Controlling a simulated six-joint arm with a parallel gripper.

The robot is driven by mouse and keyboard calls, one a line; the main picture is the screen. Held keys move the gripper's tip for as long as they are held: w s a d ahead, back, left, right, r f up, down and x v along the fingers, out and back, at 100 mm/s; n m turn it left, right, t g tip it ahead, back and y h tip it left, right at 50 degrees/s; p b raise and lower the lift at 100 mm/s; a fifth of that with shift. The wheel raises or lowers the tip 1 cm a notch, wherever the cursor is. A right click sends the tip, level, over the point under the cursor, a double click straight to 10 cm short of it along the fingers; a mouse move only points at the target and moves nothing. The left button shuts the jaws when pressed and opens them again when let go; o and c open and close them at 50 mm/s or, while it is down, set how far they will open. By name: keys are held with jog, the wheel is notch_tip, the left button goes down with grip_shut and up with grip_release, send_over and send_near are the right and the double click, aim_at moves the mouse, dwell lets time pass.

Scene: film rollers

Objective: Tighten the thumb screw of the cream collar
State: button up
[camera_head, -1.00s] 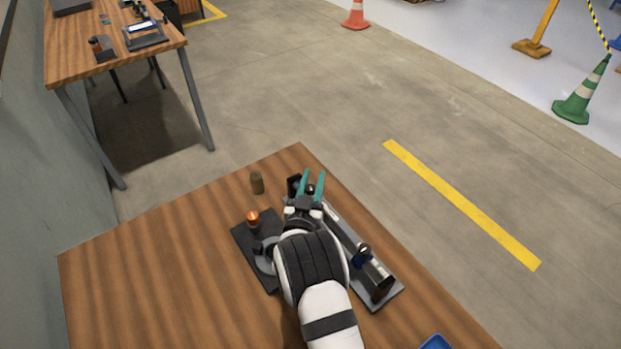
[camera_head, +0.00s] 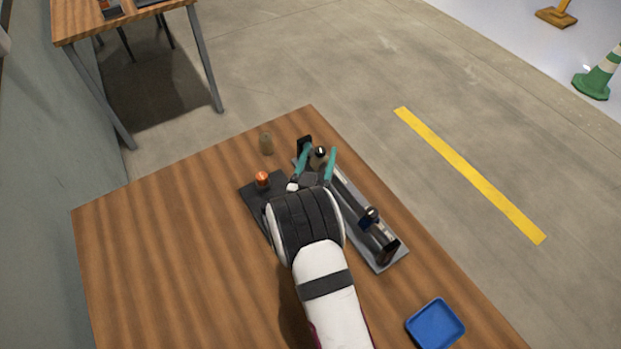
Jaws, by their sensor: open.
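My gripper (camera_head: 318,152) has two teal fingers spread apart, at the far end of a long grey rail fixture (camera_head: 348,190). Between the fingertips is a small dark knob with a pale spot (camera_head: 320,153); it may belong to the cream collar, but no cream ring shows clearly. I cannot tell whether the fingers touch it. My arm and wrist hide part of the fixture.
A dark plate with an orange-topped piece (camera_head: 262,180) lies left of my gripper. A blue tray (camera_head: 435,323) is at the table's right edge. The left of the wooden table (camera_head: 170,260) is clear.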

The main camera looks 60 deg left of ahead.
aim_at(321, 154)
jog(key=v, duration=1.1)
jog(key=shift+s+d, duration=0.15)
jog(key=shift+s, duration=0.1)
jog(key=shift+r, duration=0.1)
jog(key=w+a+r+y, duration=0.2)
jog(key=w+a+r, duration=0.1)
jog(key=a+r, duration=0.15)
jog(key=w+f+n+g, duration=0.1)
jog(key=w+f+g, duration=0.1)
jog(key=w+f+n+g+y, duration=0.1)
jog(key=w+f+g, duration=0.1)
jog(key=shift+w+a+f+n, duration=0.15)
jog(key=shift+a+n, duration=0.1)
jog(key=shift+n, duration=0.15)
jog(key=x, duration=0.7)
jog(key=shift+a, duration=0.2)
grip_shut()
